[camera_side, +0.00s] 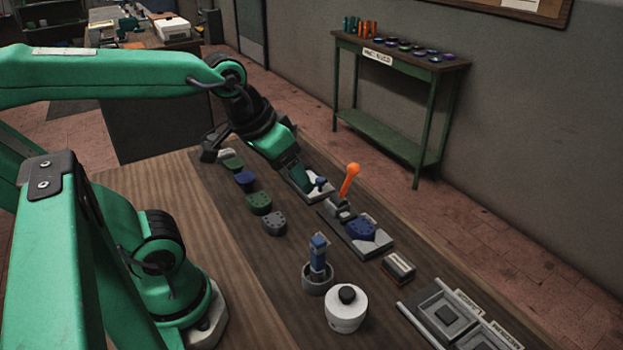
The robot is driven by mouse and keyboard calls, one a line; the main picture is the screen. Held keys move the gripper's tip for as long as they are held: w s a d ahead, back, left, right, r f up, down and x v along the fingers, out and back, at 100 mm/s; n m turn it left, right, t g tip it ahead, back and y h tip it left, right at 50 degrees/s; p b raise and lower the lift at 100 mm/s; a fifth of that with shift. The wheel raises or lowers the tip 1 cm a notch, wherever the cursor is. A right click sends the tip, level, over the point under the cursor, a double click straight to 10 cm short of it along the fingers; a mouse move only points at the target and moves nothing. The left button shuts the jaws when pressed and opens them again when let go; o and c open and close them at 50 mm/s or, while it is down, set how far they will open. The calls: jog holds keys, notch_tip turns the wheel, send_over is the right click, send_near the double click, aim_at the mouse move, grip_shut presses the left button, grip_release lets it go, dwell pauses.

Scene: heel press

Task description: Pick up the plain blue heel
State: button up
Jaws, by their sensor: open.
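A blue heel (245,180) lies in a row of heels on the dark strip of the bench, between green ones; its top looks plain, though it is small. A second, dark blue heel (361,231) sits on the grey fixture with the orange-handled lever; it seems to have marks on top. My gripper (303,182) is open, pointing down to the right over a pale plate, to the right of the row and apart from both blue heels. Its far jaw is hard to make out.
The row also has a green heel with dots (259,204) and a grey heel (274,222). The orange lever (349,180) stands upright right of my gripper. A white pot (346,309), a cup with a blue-handled tool (318,279) and a tray (448,312) are nearer.

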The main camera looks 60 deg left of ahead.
jog(key=w+f+n+g, duration=0.1)
jog(key=w+n+g, duration=0.1)
jog(key=w+n, duration=0.35)
jog(key=n+g, duration=0.3)
jog(key=n, duration=0.8)
send_over(362, 226)
notch_tip(362, 226, down, 14)
jog(key=shift+f, duration=0.1)
jog(key=shift+w+f, duration=0.15)
jog(key=shift+f, duration=0.15)
jog(key=shift+f, duration=0.1)
jog(key=shift+f, duration=1.2)
jog(key=shift+f, duration=0.1)
jog(key=shift+f, duration=2.5)
